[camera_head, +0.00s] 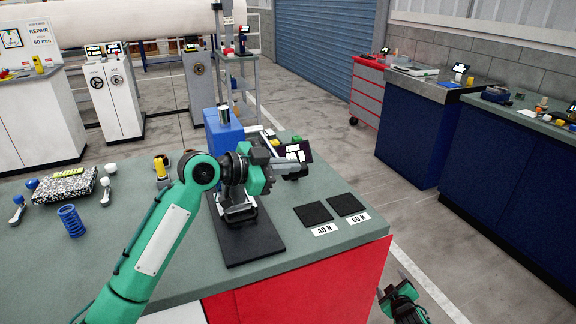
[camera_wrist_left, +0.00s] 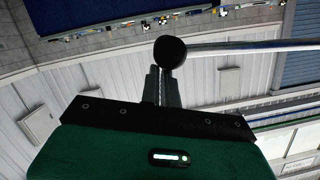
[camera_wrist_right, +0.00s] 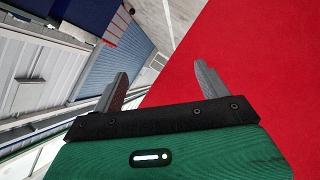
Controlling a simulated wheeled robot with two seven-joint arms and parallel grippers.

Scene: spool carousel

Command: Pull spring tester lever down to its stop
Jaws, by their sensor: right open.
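The spring tester stands on the bench with a dark base plate (camera_head: 250,245); my left arm hides most of it. In the left wrist view the lever shows as a metal rod (camera_wrist_left: 250,47) with a black ball knob (camera_wrist_left: 170,51) at its end. My left gripper (camera_head: 292,168) has its fingers close together, and the knob covers their tips in the left wrist view (camera_wrist_left: 163,75). I cannot tell whether they touch it. My right gripper (camera_head: 396,284) hangs open and empty beside the bench; it also shows in the right wrist view (camera_wrist_right: 160,82).
Black pads (camera_head: 313,213) marked 40 N and 60 N lie at the right. A blue box (camera_head: 222,132) stands behind. The floor right of the bench is clear.

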